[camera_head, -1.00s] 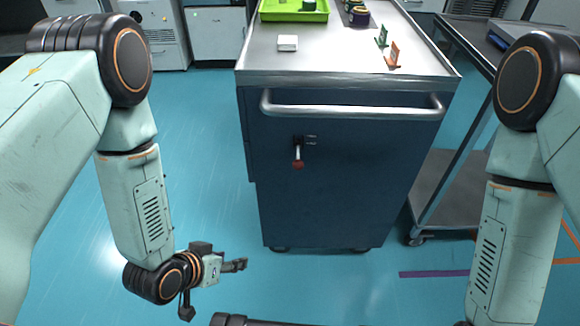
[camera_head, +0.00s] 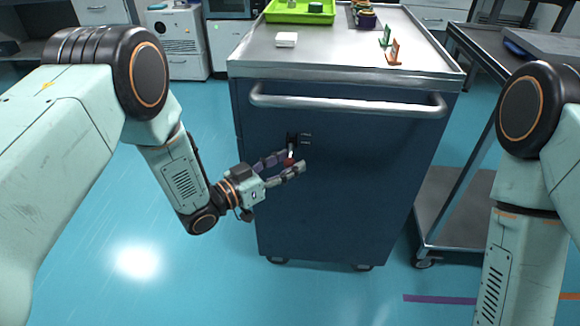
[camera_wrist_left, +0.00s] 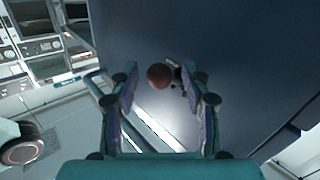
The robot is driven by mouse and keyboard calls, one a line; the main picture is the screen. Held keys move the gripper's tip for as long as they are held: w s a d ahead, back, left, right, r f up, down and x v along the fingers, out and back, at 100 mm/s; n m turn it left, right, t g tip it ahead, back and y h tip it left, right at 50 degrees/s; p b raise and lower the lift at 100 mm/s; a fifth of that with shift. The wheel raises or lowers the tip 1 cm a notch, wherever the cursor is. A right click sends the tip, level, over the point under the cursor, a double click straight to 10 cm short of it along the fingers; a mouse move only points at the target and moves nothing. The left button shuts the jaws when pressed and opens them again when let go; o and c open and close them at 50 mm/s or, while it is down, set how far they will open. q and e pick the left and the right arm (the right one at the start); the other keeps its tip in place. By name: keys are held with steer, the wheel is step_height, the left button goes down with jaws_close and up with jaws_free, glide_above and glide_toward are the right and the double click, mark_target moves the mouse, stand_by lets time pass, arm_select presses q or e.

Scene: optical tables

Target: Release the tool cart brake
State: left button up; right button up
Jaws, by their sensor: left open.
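The tool cart (camera_head: 340,200) is dark blue with a metal top and a horizontal handle bar (camera_head: 345,103) across its near face. The brake lever (camera_head: 291,152) is on that face below the bar, with a black mount, a light shaft and a red knob at its lower end. My left gripper (camera_head: 289,164) is open with its fingers on either side of the red knob, partly covering it. In the left wrist view the dark red knob (camera_wrist_left: 159,76) shows between the two open fingers. Whether either finger touches it I cannot tell. My right gripper is out of view.
A grey shelf cart (camera_head: 445,215) stands close on the right. The floor to the left of the cart is clear.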

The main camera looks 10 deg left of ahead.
arm_select(q)
steer(key=shift+w+d, duration=0.4)
steer(key=shift+a, duration=0.1)
jaws_close()
